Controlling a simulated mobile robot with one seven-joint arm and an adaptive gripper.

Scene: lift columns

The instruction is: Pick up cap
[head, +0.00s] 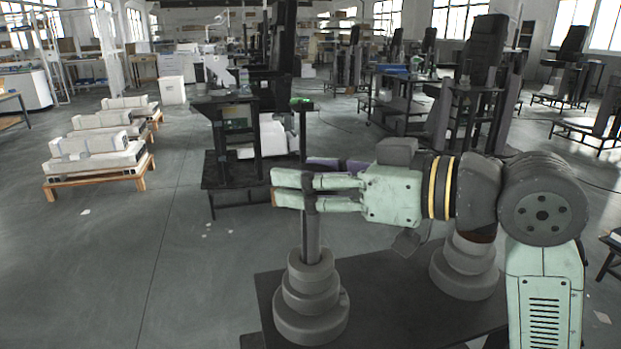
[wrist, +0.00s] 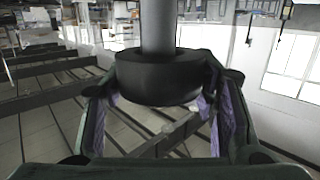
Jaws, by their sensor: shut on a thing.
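My gripper (head: 274,190) reaches in from the right, level, at a dark upright column (head: 312,235) on a stepped round grey base. In the wrist view its fingers (wrist: 162,95) stand on both sides of a black round collar-like piece (wrist: 158,78), from which a grey shaft (wrist: 158,25) extends. The fingers are closed on this piece; it is the likeliest cap, but I cannot tell for sure. A small green item (head: 301,103) shows at the top of the thin post above the gripper. Purple shows on the fingers' inner sides.
A black workstation table (head: 235,180) stands behind left. White blocks on wooden pallets (head: 97,160) are at left. Benches and chairs fill the back right.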

